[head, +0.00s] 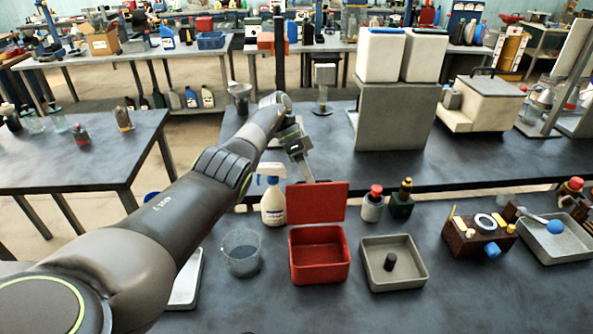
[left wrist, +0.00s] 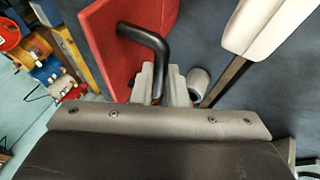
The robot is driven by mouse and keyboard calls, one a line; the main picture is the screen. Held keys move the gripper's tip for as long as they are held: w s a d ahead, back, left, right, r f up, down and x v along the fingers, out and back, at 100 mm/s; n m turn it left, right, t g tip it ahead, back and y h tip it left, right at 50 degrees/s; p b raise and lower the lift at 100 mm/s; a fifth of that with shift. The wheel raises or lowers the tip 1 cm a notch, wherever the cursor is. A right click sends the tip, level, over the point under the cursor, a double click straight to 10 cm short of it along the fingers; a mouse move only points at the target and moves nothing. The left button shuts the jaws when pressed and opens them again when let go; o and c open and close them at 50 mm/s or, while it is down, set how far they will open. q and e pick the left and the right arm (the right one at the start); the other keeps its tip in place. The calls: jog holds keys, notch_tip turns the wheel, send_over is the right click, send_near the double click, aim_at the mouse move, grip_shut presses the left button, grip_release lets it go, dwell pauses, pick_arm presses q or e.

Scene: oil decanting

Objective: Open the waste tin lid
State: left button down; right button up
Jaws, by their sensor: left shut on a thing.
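The red waste tin (head: 320,262) stands open on the near dark table, and its inside shows. Its red lid (head: 316,203) stands raised, nearly upright, at the tin's back edge. In the left wrist view the red lid (left wrist: 103,50) fills the upper left, with a bent black handle (left wrist: 145,38) on it. My left gripper (left wrist: 160,85) is shut on the black handle. In the head view my left gripper (head: 307,172) is behind the lid's top edge, its tips partly hidden. My right gripper is out of view.
A white spray bottle (head: 273,203) stands close left of the lid, beside my left arm. A clear beaker (head: 241,252) is left of the tin. Small bottles (head: 372,204) stand behind the tray.

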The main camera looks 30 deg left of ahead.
pick_arm(q)
jog(key=shift+s+f, duration=0.25)
jog(key=shift+f, duration=0.35)
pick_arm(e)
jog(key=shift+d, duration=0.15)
pick_arm(q)
jog(key=c, duration=1.7)
grip_release()
jog(key=shift+d, duration=0.1)
jog(key=shift+o, duration=1.3)
jog(key=shift+w, duration=0.25)
jog(key=shift+r, duration=0.1)
jog(key=shift+r, duration=0.1)
